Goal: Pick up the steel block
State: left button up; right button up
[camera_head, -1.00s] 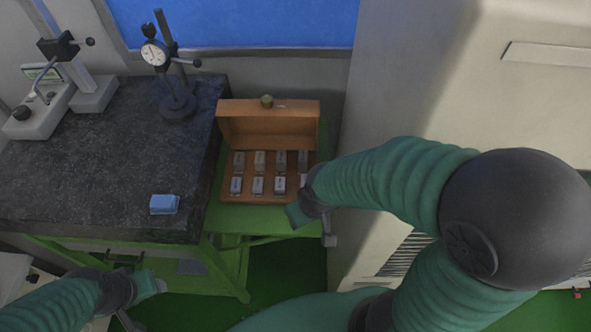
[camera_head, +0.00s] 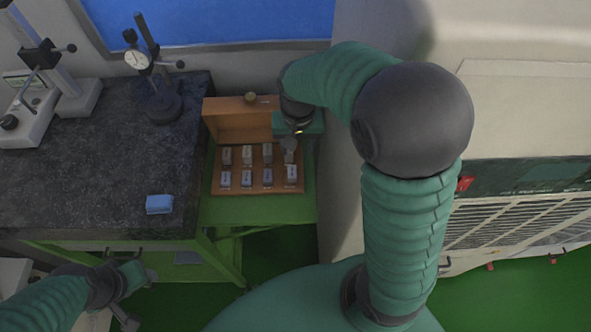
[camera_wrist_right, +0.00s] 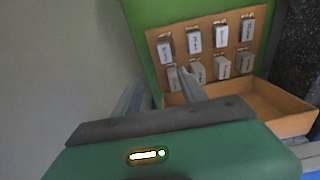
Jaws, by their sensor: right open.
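Several small grey steel blocks (camera_head: 268,178) with white labels stand in two rows in an open wooden box (camera_head: 216,186). They also show in the right wrist view (camera_wrist_right: 222,36). Which block the task means cannot be told. My right gripper (camera_head: 289,146) is over the back right of the box, close to the back row's right-end block (camera_head: 288,157), which it partly covers. In the right wrist view its fingers (camera_wrist_right: 160,80) are apart, with one near the end block (camera_wrist_right: 173,79). My left gripper (camera_head: 139,296) is low at the left, away from the box; its jaw state is unclear.
The box's raised lid (camera_head: 228,122) stands behind the blocks. The box is on a green stand (camera_head: 255,209) between a dark granite table (camera_head: 90,170) and a large pale machine (camera_head: 400,35). A blue block (camera_head: 159,204) and a dial gauge stand (camera_head: 163,105) are on the granite.

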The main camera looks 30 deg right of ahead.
send_over(292, 172)
notch_tip(292, 172, down, 6)
jog(key=shift+r, duration=0.1)
jog(key=shift+a+f, duration=0.2)
jog(key=shift+f, duration=0.1)
jog(key=f, duration=0.3)
jog(key=f+p, duration=0.1)
jog(key=f, duration=0.1)
jog(key=shift+s+d, duration=0.1)
jog(key=shift+d, duration=0.25)
jog(key=shift+d+f, duration=0.2)
jog(key=shift+f, duration=0.1)
jog(key=shift+a+r, duration=0.15)
jog(key=shift+a, duration=0.4)
jog(key=c, duration=0.8)
grip_shut()
pick_arm(q)
jog(key=shift+a+r, duration=0.4)
jog(key=shift+a, duration=0.4)
pick_arm(e)
jog(key=shift+d, duration=0.1)
pick_arm(q)
jog(key=shift+d, duration=0.15)
pick_arm(e)
jog(key=shift+d, duration=0.15)
